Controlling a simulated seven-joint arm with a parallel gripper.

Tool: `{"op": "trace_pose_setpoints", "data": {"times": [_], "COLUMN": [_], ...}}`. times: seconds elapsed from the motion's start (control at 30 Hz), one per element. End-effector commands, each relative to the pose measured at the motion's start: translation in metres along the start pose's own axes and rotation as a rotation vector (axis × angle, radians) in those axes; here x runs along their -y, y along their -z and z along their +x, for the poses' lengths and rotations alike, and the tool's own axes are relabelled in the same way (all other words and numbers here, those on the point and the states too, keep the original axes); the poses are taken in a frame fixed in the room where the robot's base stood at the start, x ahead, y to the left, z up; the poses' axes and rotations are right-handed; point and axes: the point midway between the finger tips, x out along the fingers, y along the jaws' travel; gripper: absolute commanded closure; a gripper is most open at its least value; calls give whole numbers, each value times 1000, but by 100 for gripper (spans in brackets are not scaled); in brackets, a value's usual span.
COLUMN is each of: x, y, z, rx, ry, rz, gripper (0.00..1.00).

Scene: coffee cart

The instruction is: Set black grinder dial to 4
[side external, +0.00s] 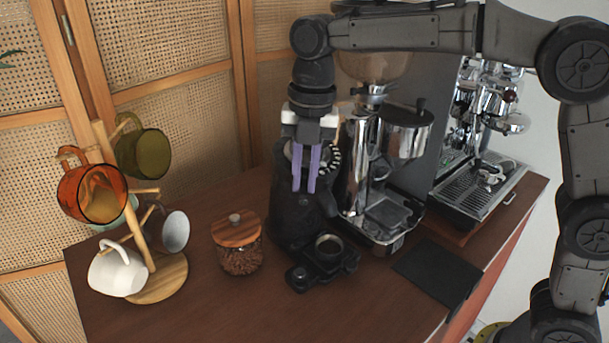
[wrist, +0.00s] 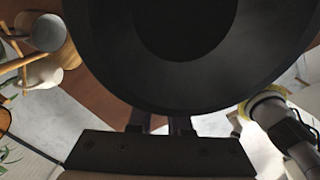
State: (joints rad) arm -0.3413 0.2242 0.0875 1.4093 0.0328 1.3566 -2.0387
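The black grinder (side external: 289,215) stands at the middle of the wooden counter in the side view. Its dial (side external: 335,159) shows as a dark ring with pale marks at the upper right of the body, partly hidden behind my gripper. The dial setting is too small to read. My gripper (side external: 304,188) points down in front of the grinder's upper body, with two purple fingers and a narrow gap between them. I see nothing held. In the wrist view a large black round surface (wrist: 245,60) fills the top middle; whether the fingers touch it I cannot tell.
A chrome grinder (side external: 358,165) stands close on the right, with an espresso machine (side external: 480,180) beyond. A wooden-lidded jar of beans (side external: 240,258) and a mug tree (side external: 170,280) with mugs stand left. A black mat (side external: 437,273) lies at front right.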

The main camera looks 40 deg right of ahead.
Motion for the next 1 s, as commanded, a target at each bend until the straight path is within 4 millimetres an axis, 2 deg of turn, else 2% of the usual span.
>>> {"op": "trace_pose_setpoints", "data": {"times": [0.03, 0.07, 1.0], "x": [0, 0, 0], "y": [0, 0, 0], "z": [0, 0, -1], "rx": [0, 0, 1], "ry": [0, 0, -1], "rz": [0, 0, 0], "gripper": [95, 100, 100]}}
